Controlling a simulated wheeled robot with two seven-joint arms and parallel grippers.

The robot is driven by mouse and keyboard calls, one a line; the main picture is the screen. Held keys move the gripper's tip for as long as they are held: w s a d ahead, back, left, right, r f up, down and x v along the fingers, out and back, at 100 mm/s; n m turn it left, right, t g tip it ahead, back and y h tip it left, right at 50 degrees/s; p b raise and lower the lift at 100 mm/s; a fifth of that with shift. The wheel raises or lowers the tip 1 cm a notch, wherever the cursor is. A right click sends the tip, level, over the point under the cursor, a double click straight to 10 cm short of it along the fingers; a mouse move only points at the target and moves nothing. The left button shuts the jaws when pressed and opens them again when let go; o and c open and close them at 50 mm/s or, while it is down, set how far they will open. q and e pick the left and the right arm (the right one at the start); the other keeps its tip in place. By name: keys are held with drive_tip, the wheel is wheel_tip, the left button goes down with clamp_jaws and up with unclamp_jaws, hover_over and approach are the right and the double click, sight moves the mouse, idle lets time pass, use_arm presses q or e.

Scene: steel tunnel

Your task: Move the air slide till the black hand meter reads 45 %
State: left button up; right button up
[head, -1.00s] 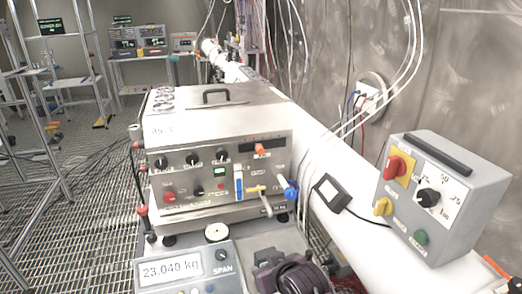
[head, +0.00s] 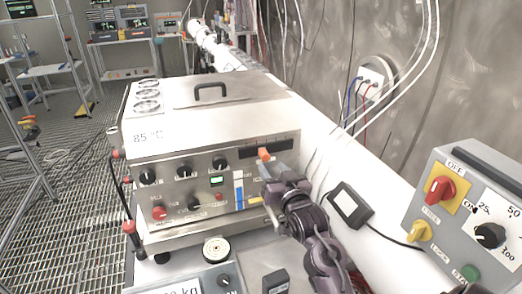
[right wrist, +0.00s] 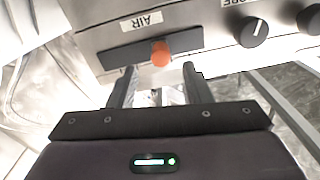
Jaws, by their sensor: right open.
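The air slide is an orange knob (head: 264,154) in a dark slot on the steel unit's front, left of the slot's middle. In the right wrist view the orange knob (right wrist: 161,52) sits below an upside-down AIR label. My right gripper (head: 268,171) is open at the slot. In the right wrist view its fingers (right wrist: 160,73) are on either side of the knob, with the knob at or just beyond the tips; contact cannot be told. The black hand meter (head: 350,204) lies on the white bench, its reading not legible. My left gripper is not in view.
The steel unit (head: 205,125) has several black knobs and a yellow lever (head: 255,200) close below my gripper. A grey switch box (head: 455,240) stands at right. A scale (head: 190,284) is at the bottom. Cables hang along the wall.

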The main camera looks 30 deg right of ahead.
sight(266, 158)
drive_tip(key=p+x, duration=0.1)
drive_tip(key=x, duration=0.2)
drive_tip(key=shift+w+r+p, duration=0.15)
drive_tip(key=shift+r+p, duration=0.2)
drive_tip(key=shift+r, duration=0.05)
drive_tip(key=shift+f+p+x, duration=0.2)
drive_tip(key=shift+p+x, duration=0.1)
drive_tip(key=shift+x, duration=0.8)
drive_tip(key=shift+w+d+f, duration=0.1)
drive_tip(key=shift+w, duration=0.25)
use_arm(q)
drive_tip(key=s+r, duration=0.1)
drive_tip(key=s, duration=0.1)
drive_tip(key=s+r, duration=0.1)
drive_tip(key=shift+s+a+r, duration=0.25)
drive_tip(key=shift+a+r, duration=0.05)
use_arm(e)
drive_tip(key=shift+w, duration=0.1)
clamp_jaws()
